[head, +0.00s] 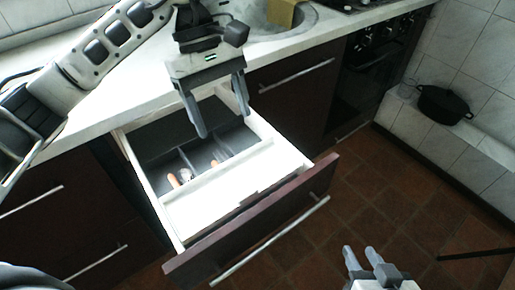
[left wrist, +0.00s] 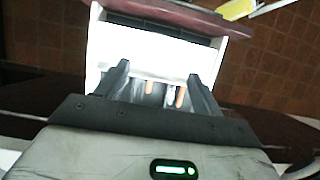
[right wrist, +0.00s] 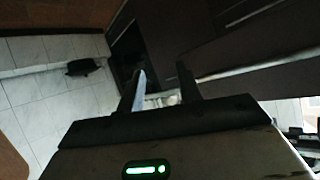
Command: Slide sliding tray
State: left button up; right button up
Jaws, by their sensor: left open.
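The white sliding tray (head: 240,190) sits inside the pulled-out drawer, over its front part; it also shows bright white in the left wrist view (left wrist: 150,48). Behind it, dark compartments (head: 165,165) hold several orange-handled items (head: 185,174). My left gripper (head: 222,124) is open and empty, with its fingers pointing down over the rear of the drawer behind the tray. I cannot tell whether its fingertips touch anything. My right gripper (head: 361,255) is open and empty, low in front of the drawer and to its right, apart from the tray.
The drawer's dark front (head: 255,222) with its long bar handle (head: 270,242) sticks out over the tiled floor (head: 400,215). The white counter (head: 130,85) overhangs the drawer's rear. A black pot (head: 443,104) stands on a ledge at the right.

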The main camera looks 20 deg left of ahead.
pick_arm(q)
send_near(247, 194)
jog(key=x, duration=0.8)
jog(key=shift+p, duration=0.4)
pick_arm(e)
jog(key=shift+s, duration=0.5)
